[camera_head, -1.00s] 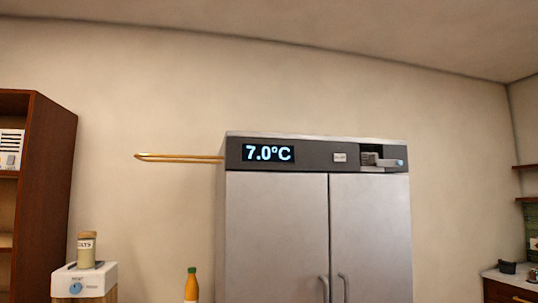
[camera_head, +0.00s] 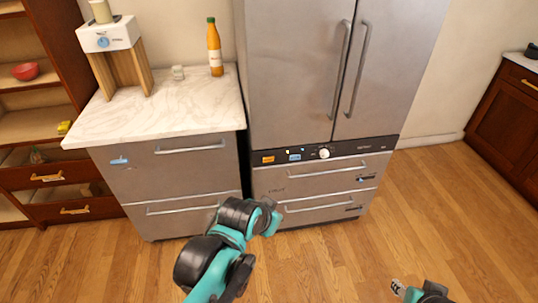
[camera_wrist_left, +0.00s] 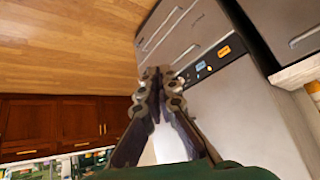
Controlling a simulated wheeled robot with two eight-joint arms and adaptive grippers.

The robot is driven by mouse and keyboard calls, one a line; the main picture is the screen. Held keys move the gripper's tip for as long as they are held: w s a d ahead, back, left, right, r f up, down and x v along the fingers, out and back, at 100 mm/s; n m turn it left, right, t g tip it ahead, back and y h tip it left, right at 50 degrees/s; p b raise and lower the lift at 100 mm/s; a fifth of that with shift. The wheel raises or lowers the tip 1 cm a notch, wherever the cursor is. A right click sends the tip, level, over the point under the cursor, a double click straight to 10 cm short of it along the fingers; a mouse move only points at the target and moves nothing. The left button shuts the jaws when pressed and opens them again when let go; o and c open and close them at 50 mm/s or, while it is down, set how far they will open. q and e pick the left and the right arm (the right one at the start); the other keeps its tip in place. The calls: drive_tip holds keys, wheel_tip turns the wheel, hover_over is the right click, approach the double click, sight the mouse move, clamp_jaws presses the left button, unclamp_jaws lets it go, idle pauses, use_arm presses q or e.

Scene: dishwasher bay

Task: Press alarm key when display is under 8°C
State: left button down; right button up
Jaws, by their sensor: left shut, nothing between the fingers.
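The silver fridge (camera_head: 290,70) has a dark control strip (camera_head: 350,149) between its tall doors and lower drawers. The orange key (camera_wrist_left: 224,51) also shows in the left wrist view. My left gripper (camera_head: 272,217) is shut and empty, in front of the drawers and below the keys; its fingers (camera_wrist_left: 158,73) meet in the wrist view. My right gripper (camera_head: 397,287) is at the bottom edge, its jaws unclear.
A marble counter (camera_head: 185,105) with a grinder-like machine (camera_head: 108,35) and an orange bottle (camera_head: 214,48) stands left of the fridge. Two door handles (camera_head: 340,70) and drawer handles stick out. The wooden floor (camera_head: 440,210) to the right is clear.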

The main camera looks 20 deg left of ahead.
sight(269, 159)
use_arm(q)
drive_tip(key=w+a+f+m+t, duration=0.1)
drive_tip(key=w+a+f+m, duration=0.15)
drive_tip(key=w, duration=0.45)
drive_tip(key=w+a+f+m, duration=0.1)
drive_tip(key=w+f+m, duration=0.15)
drive_tip(key=w, duration=0.45)
drive_tip(key=w+a+f+m+t, duration=0.1)
drive_tip(key=w+a+m, duration=0.15)
drive_tip(key=w, duration=0.45)
drive_tip(key=w+a+f+m+t, duration=0.1)
drive_tip(key=w+a+f+m, duration=0.2)
drive_tip(key=f, duration=0.5)
drive_tip(key=w+a+f+m+t, duration=0.1)
drive_tip(key=w+a+f+m, duration=0.3)
drive_tip(key=w+f, duration=0.2)
drive_tip(key=shift+a+f, duration=0.2)
drive_tip(key=shift+f, duration=0.75)
drive_tip(key=shift+w+a, duration=0.8)
drive_tip(key=shift+w, duration=0.45)
drive_tip(key=shift+w+a, duration=0.85)
drive_tip(key=shift+w, duration=0.35)
drive_tip(key=shift+w+a, duration=0.8)
drive_tip(key=shift+w, duration=0.45)
drive_tip(key=shift+w+a, duration=0.2)
drive_tip(key=shift+w, duration=0.15)
